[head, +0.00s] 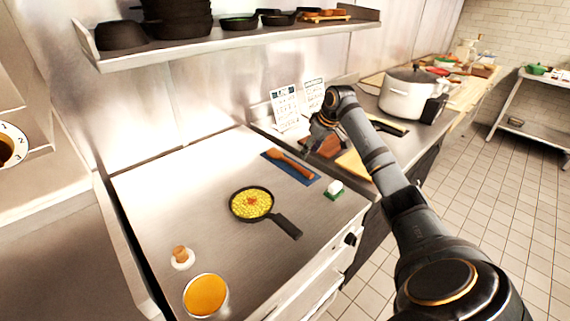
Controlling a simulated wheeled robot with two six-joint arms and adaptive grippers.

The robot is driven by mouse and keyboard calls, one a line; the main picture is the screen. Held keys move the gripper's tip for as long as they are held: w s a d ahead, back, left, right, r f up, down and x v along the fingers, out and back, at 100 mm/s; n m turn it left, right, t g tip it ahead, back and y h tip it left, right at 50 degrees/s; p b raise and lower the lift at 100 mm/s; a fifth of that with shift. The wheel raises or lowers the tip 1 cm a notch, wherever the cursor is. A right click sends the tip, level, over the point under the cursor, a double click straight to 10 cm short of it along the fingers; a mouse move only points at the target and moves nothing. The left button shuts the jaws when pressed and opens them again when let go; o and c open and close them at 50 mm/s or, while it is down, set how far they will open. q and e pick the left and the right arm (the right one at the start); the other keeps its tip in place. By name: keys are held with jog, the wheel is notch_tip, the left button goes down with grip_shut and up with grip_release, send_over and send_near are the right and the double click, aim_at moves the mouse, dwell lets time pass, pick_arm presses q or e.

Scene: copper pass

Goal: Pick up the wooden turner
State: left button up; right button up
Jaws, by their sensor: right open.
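The wooden turner (291,161) lies on a blue mat (310,181) near the far right of the steel cooking surface. My right arm reaches in from the lower right, and its gripper (308,152) hangs just beyond and to the right of the turner. The gripper is open and looks empty. It is small and dark in the picture, and I cannot tell how high it is above the surface. My left gripper is not in view.
A black pan (251,204) with yellow food stands mid-surface, its handle pointing right. A green and white block (334,190), an orange-filled container (206,296) and a small wooden-knobbed item (181,257) stand nearby. A pot (407,97) is behind my arm. A shelf (230,38) overhangs the back.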

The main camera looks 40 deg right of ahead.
aim_at(302, 168)
jog(key=x, duration=0.3)
jog(key=shift+s+f, duration=0.1)
jog(key=shift+f, duration=0.25)
jog(key=shift+w+f+p, duration=0.3)
jog(key=shift+f, duration=0.45)
jog(key=p+x, duration=0.1)
jog(key=x, duration=0.2)
jog(key=shift+f, duration=0.4)
jog(key=shift+w+f, duration=0.2)
jog(key=shift+f, duration=0.05)
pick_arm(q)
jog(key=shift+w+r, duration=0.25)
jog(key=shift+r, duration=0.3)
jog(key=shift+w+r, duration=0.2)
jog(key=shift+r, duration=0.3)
pick_arm(e)
jog(key=shift+s+r, duration=0.1)
grip_shut()
